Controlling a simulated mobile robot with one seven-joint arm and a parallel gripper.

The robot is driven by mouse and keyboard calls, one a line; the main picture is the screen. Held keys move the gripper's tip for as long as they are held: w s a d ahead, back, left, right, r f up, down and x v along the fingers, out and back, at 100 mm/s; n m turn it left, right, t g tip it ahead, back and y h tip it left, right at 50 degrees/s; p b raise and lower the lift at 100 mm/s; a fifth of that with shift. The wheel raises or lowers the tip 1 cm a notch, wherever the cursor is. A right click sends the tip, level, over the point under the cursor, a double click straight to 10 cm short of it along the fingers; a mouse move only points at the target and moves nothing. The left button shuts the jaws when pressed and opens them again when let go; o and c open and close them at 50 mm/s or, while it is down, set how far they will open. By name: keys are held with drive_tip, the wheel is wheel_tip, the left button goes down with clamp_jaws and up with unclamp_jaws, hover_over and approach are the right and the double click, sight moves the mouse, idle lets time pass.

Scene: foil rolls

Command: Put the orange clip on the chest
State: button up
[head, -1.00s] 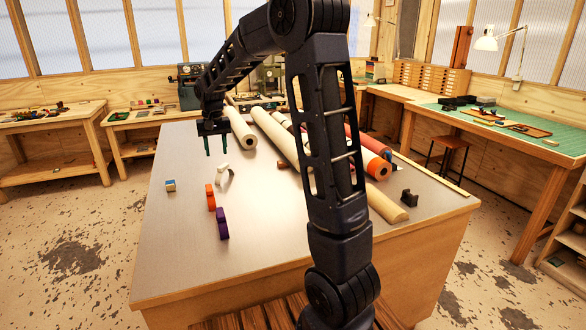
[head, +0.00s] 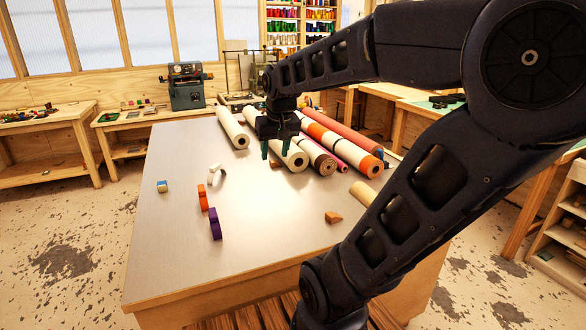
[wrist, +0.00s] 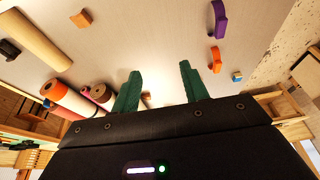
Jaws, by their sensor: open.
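The orange clip (head: 203,197) stands on the grey tabletop (head: 262,225), left of centre, between a white clip and a purple clip. It also shows in the wrist view (wrist: 215,58), right of the fingers. My gripper (head: 275,150) is open and empty, with green fingers pointing down above the table near the rolls. It is well to the right of the orange clip and farther back. The fingers also show in the wrist view (wrist: 160,78), spread apart. I cannot make out the chest for certain in the current views.
A purple clip (head: 215,224), a white clip (head: 219,175) and a small blue block (head: 162,186) are near the orange clip. Several rolls (head: 318,160) lie along the table's back right. A wooden wedge (head: 333,217) sits at the right. The front left tabletop is clear.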

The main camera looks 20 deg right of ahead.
drive_tip(key=s+d+f+t, duration=0.1)
drive_tip(key=s+d+f, duration=0.1)
drive_tip(key=s, duration=0.5)
drive_tip(key=shift+s+d+f, duration=0.15)
drive_tip(key=shift+s+f, duration=0.15)
idle(0.9)
